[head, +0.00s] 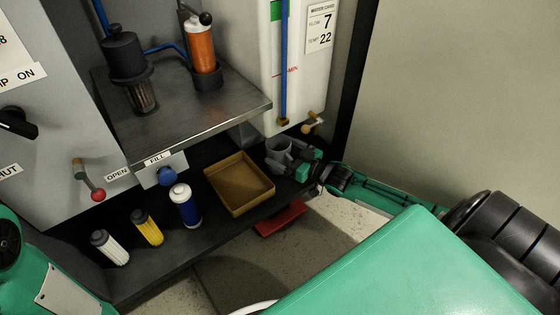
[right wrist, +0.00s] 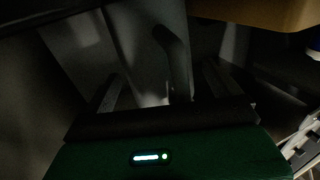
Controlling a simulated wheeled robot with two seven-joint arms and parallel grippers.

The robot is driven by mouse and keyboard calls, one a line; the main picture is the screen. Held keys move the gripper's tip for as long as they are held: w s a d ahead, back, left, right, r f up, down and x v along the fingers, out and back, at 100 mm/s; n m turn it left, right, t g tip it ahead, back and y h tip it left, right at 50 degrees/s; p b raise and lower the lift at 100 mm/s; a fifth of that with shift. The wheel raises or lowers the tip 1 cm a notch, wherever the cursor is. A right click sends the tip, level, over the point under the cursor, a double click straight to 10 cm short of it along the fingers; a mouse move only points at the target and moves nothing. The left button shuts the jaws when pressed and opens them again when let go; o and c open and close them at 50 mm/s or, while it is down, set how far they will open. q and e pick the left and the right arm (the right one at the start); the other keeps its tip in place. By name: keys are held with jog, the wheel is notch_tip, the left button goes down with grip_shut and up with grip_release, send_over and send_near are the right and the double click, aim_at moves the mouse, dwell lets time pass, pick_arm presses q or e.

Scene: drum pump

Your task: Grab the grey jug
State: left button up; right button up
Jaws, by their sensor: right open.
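The grey jug (head: 279,152) stands on the dark lower shelf, right of the tan tray and below the white water gauge. My right gripper (head: 300,160) is at the jug's right side and hides part of it. In the dim right wrist view the jug (right wrist: 145,45) fills the middle, with its curved handle (right wrist: 177,62) towards the camera. The open fingers of my right gripper (right wrist: 165,88) stand on both sides of the handle. I cannot tell whether they touch it. My left gripper is not in view.
The tan tray (head: 239,184) looks empty. Blue-white (head: 185,206), yellow (head: 148,228) and white (head: 109,247) cartridges stand left of it. A metal shelf (head: 190,110) overhangs the lower shelf. A red object (head: 281,219) lies below the front edge. A small tap (head: 313,123) sits above the jug.

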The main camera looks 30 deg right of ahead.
jog(key=shift+c, duration=0.4)
jog(key=c, duration=1)
jog(key=shift+c, duration=0.2)
jog(key=shift+r, duration=0.2)
